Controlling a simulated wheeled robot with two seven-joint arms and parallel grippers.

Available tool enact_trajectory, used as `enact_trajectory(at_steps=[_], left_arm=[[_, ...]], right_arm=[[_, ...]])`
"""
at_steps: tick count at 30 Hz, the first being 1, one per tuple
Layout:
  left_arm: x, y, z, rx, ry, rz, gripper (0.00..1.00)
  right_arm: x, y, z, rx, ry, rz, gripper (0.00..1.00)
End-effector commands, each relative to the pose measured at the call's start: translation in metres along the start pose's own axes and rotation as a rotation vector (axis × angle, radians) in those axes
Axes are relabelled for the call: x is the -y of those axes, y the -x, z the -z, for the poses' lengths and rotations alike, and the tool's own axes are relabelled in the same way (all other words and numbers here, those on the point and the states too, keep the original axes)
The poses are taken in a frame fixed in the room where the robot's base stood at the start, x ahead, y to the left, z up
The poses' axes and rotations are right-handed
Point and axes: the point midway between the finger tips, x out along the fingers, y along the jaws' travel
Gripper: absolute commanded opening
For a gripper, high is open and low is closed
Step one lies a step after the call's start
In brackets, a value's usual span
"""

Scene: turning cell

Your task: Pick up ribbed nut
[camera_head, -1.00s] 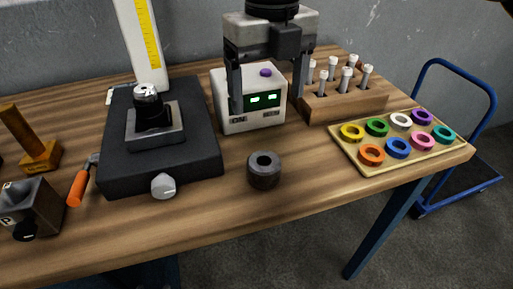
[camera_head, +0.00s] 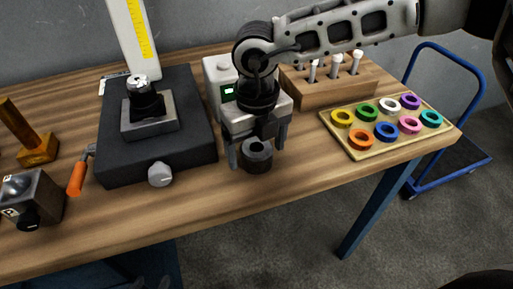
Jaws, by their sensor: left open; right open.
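The ribbed nut (camera_head: 257,160), a dark grey cylinder with a hole in its top, stands upright on the wooden table in front of the white box. My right gripper (camera_head: 258,156) comes down over it from an arm that enters from the right. It is open, with one finger to the left of the nut and one to the right. I cannot tell whether the fingers touch it. The gripper's body is just above the nut and hides part of it. My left gripper is not in view.
A black stand (camera_head: 195,145) with a silver knob is left of the nut. The white box (camera_head: 218,78) is behind it, partly hidden by my arm. A tray of coloured rings (camera_head: 356,153) and a wooden vial rack (camera_head: 310,97) are to the right. Table front is clear.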

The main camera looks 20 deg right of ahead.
Motion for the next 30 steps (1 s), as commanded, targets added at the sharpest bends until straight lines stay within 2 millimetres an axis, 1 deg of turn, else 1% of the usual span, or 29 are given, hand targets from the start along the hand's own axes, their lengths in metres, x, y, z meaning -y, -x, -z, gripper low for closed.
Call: enact_trajectory(at_steps=[3, 9, 11, 12, 15, 25, 30], left_arm=[[0.000, 0.000, -0.001, 0.003, -0.004, 0.000, 0.41], [0.001, 0.000, 0.000, 0.001, -0.005, 0.000, 0.41], [0.000, 0.000, 0.000, 0.000, -0.005, 0.000, 0.41], [0.000, 0.000, 0.000, 0.000, -0.005, 0.000, 0.41], [0.000, 0.000, 0.001, -0.002, -0.005, 0.000, 0.41], [0.000, 0.000, 0.002, -0.004, -0.004, -0.001, 0.41], [0.000, -0.001, 0.002, -0.005, -0.004, -0.001, 0.41]], right_arm=[[0.000, -0.006, 0.000, 0.002, 0.000, 0.000, 0.82], [0.000, -0.007, 0.000, 0.002, 0.000, 0.000, 0.82], [0.000, -0.007, 0.000, 0.002, 0.000, 0.000, 0.65], [0.000, -0.007, 0.000, 0.002, 0.000, 0.000, 0.54], [0.000, -0.007, 0.000, 0.002, 0.000, 0.000, 0.29], [0.000, -0.004, -0.001, 0.003, -0.001, 0.000, 0.29], [0.000, 0.009, -0.001, 0.004, -0.001, -0.002, 0.29]])
